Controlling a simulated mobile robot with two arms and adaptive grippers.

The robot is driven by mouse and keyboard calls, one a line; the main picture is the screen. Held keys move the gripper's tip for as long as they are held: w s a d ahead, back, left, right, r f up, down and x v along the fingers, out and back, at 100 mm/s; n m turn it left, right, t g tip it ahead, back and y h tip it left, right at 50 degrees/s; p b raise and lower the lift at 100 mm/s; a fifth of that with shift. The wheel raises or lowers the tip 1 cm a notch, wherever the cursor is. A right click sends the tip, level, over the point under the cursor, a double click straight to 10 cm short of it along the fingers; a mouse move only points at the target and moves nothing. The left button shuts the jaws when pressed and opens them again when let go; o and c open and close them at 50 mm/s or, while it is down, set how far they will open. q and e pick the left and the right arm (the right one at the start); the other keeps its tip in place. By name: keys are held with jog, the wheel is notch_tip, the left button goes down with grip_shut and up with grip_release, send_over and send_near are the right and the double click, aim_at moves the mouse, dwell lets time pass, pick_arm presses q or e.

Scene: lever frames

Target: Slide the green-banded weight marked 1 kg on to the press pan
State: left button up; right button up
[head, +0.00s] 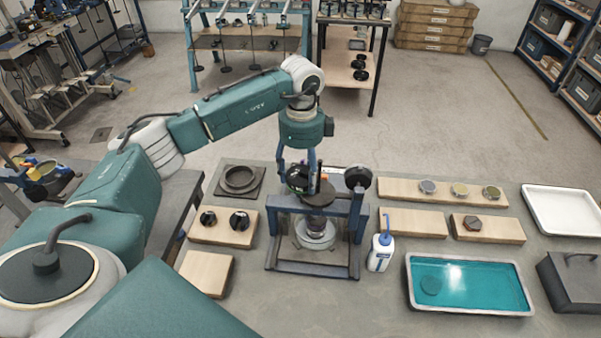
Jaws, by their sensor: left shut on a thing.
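My left gripper (297,172) reaches down from above at the press and is shut on a dark round weight (298,180) with a bit of green on its side. The 1 kg mark is too small to read. The blue-grey press (280,203) stands on the table with a dark round pan (320,193) at its top. The held weight is at the pan's upper left; I cannot tell whether they touch. My right gripper is not in view.
A dark disc (358,179) is at the press's right. A white bottle with a blue spout (380,252) stands close to the press. Wooden boards (412,222) and a teal-filled tray (468,284) are to the right. Two dark knobs (239,220) sit on a board at left.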

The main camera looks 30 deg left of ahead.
aim_at(318, 192)
pick_arm(q)
jog(key=shift+w+d+r, duration=0.1)
jog(key=shift+d, duration=0.15)
jog(key=shift+d, duration=0.35)
jog(key=shift+w+d, duration=0.2)
jog(key=shift+d, duration=1.7)
dwell(0.8)
jog(key=shift+f+b, duration=0.3)
jog(key=shift+f, duration=0.1)
dwell(0.4)
jog(key=o, duration=1.9)
jog(key=shift+s+f, duration=0.15)
